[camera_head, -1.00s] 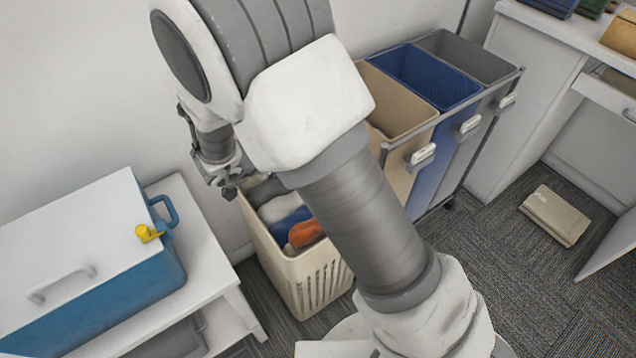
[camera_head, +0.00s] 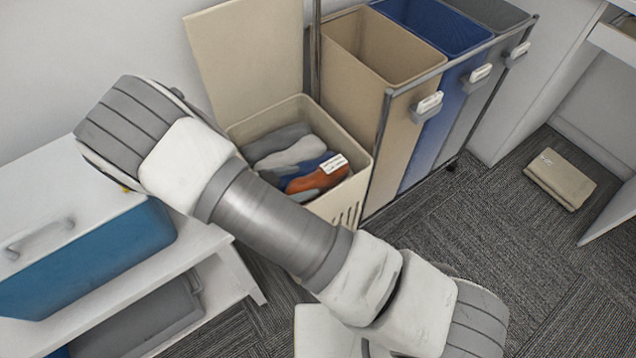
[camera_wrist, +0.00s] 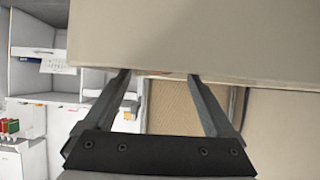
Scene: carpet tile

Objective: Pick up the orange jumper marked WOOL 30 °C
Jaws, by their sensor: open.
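The orange jumper (camera_head: 318,181) lies in a beige laundry basket (camera_head: 350,199) in the head view, near its front right corner. A white label (camera_head: 334,163) shows on or beside it, its print too small to read. Grey, white and blue clothes (camera_head: 292,152) lie behind and beside it. My gripper (camera_wrist: 160,77) is open and empty in the wrist view, its fingertips just under the lower edge of a beige panel (camera_wrist: 200,35). In the head view my gripper is hidden behind my arm. The wrist view does not clearly show the jumper.
The basket's raised lid (camera_head: 245,60) stands at its back. A sorter with a tan bin (camera_head: 350,100), a blue bin (camera_head: 430,125) and a grey bin stands to its right. A white bench with a blue box (camera_head: 90,260) is at left. A folded tan item (camera_head: 560,178) lies on carpet.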

